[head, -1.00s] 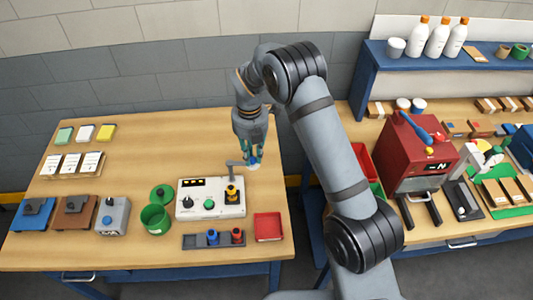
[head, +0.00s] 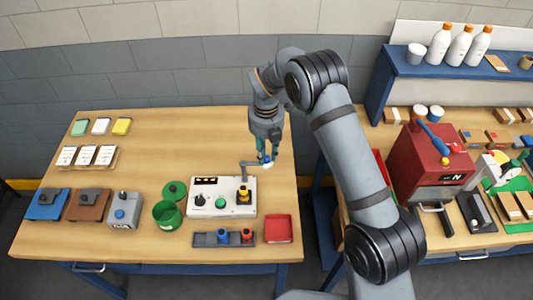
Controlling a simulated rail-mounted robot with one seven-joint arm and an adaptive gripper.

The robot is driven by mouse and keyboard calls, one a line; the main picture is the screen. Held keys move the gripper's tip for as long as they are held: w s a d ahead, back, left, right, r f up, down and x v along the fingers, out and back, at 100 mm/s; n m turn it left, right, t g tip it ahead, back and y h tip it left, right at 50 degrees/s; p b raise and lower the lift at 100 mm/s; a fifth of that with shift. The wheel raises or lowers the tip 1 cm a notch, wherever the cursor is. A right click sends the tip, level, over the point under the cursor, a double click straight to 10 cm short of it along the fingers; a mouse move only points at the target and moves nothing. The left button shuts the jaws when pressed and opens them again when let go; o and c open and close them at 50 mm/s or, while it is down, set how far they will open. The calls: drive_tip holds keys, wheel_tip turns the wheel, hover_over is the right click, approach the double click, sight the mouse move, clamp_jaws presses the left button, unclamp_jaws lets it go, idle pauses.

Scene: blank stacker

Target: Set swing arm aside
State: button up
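The bar points right toward my gripper. My gripper (head: 267,158) points down at the bar's right end, where a small blue piece shows between the green-tipped fingers. The fingers look close around this end, but I cannot tell whether they touch it or are shut.
A red tray (head: 278,229) and a dark rack (head: 223,239) with blue and red pieces stand in front of the box. A green tin (head: 167,214) stands to its left. The table behind the box is clear. A red machine (head: 430,160) stands on the right bench.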

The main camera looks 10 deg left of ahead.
sight(266, 157)
drive_tip(key=o, duration=0.3)
wheel_tip(266, 157, up, 12)
idle(0.7)
drive_tip(key=shift+f, duration=0.15)
